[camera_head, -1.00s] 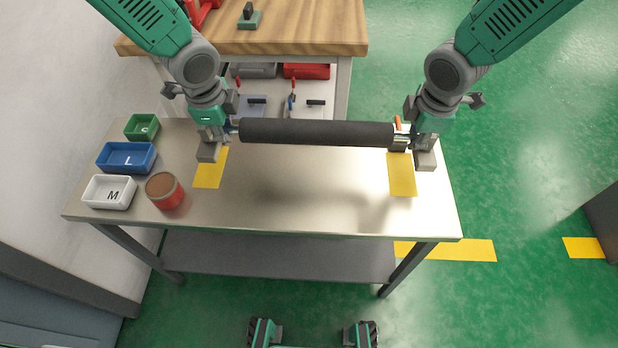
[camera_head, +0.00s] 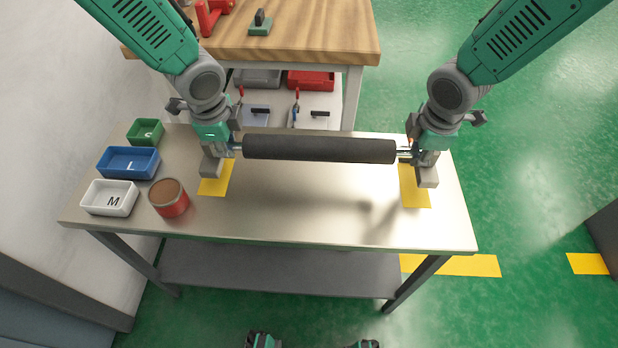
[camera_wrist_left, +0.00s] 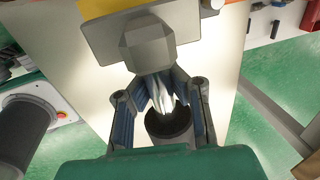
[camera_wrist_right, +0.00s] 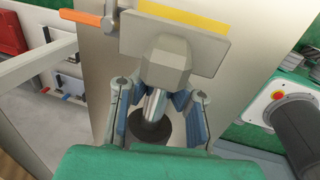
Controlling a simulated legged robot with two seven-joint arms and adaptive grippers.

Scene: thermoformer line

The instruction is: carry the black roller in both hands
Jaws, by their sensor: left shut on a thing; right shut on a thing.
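The black roller (camera_head: 320,149) lies level across the head view, above the steel table (camera_head: 300,220). My left gripper (camera_head: 232,149) is shut on its left metal shaft end, and my right gripper (camera_head: 406,151) on its right one. In the left wrist view the fingers flank the silver shaft (camera_wrist_left: 166,92) beside the roller's dark end (camera_wrist_left: 168,124). The right wrist view shows the same grip on the other shaft (camera_wrist_right: 153,104). A grey block (camera_head: 211,167) shows below the left gripper and another (camera_head: 428,177) below the right; I cannot tell whether they touch the table.
Yellow patches (camera_head: 218,184) (camera_head: 415,195) mark the table. A red-brown can (camera_head: 169,198) and white (camera_head: 108,198), blue (camera_head: 128,163) and green (camera_head: 146,132) bins stand at its left. A wooden bench (camera_head: 310,35) is behind. Green floor is open at right.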

